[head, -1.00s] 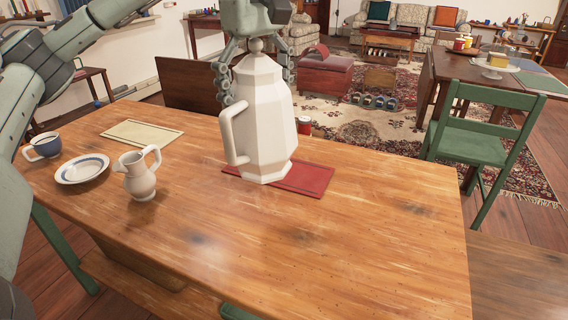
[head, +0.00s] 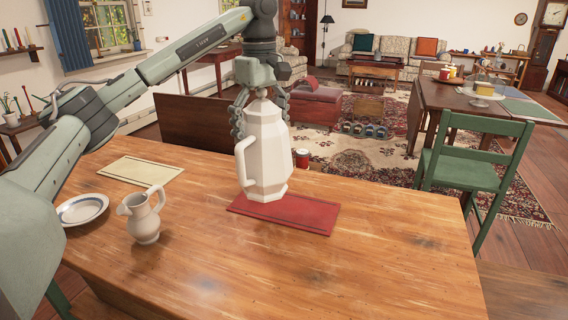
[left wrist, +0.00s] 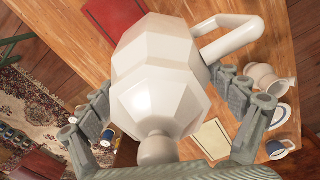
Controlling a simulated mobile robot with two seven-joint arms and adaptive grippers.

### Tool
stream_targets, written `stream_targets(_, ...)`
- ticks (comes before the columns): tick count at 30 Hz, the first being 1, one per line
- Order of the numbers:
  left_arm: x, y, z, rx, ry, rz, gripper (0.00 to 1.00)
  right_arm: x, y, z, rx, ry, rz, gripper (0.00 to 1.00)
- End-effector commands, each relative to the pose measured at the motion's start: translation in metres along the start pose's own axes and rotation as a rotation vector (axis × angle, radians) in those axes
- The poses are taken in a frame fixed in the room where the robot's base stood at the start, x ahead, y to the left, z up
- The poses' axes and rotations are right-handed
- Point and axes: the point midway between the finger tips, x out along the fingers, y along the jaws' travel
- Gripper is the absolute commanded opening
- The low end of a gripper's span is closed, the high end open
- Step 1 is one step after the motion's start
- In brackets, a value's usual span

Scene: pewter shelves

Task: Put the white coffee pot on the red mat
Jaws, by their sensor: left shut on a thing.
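The white coffee pot (head: 264,150) is upright in the head view, its handle to the left. My left gripper (head: 261,122) comes from above, with its fingers closed around the pot's upper part below the lid knob. The red mat (head: 300,214) lies flat on the wooden table. The pot's base overlaps the mat's back left part in the picture; I cannot tell whether it touches. In the left wrist view the pot (left wrist: 160,75) fills the middle between the fingers (left wrist: 165,105), its base hidden, and the mat (left wrist: 107,18) shows beyond it. My right gripper is out of view.
A cream jug (head: 143,215), a blue-rimmed plate (head: 82,209) and a pale mat (head: 140,170) are on the table's left. The front and right of the table (head: 400,265) are clear.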

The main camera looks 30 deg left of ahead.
Motion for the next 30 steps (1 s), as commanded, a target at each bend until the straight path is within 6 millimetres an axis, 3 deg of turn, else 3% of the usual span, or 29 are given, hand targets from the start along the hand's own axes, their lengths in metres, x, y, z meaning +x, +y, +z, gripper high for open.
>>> stream_targets(2, 0.009, 0.017, 0.004, 0.001, -0.003, 0.002, 0.31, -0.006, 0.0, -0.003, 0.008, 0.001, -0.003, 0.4)
stream_targets(10, 0.028, 0.052, 0.009, 0.001, -0.002, 0.003, 0.31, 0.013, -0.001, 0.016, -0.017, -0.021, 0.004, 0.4)
stream_targets(17, 0.039, 0.056, 0.009, -0.001, 0.0, 0.004, 0.31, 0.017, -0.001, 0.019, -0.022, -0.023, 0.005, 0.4)
stream_targets(24, 0.069, 0.056, 0.009, 0.0, 0.0, 0.002, 0.31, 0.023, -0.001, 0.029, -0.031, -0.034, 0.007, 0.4)
stream_targets(30, 0.071, 0.057, 0.009, -0.001, -0.001, 0.006, 0.31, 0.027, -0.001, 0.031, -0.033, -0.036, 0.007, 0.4)
